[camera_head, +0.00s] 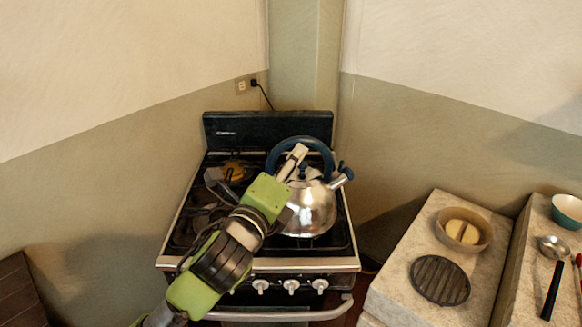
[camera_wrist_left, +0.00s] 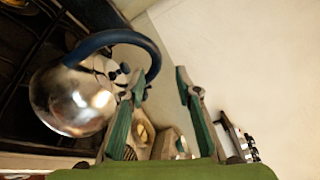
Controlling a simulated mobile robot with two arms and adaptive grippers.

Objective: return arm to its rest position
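My left arm comes in from the bottom left of the head view and reaches over the stove. My left gripper (camera_head: 296,160) is beside the blue handle of the shiny metal kettle (camera_head: 314,212), partly overlapping it in that view. In the left wrist view the two green fingers (camera_wrist_left: 162,82) are spread, with nothing held between them. The kettle (camera_wrist_left: 72,100) is to their left there, and its blue handle arcs close to the left finger; I cannot tell if they touch. The kettle stands upright on the stove. My right gripper is in neither view.
The black stove (camera_head: 186,228) stands in a wall corner. A small orange-yellow item (camera_head: 233,171) is at its back left. At right, a stone counter (camera_head: 402,287) holds a round dark grate (camera_head: 440,280) and a bowl (camera_head: 478,244); a ladle (camera_head: 552,290) and teal bowl (camera_head: 568,211) are farther right.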

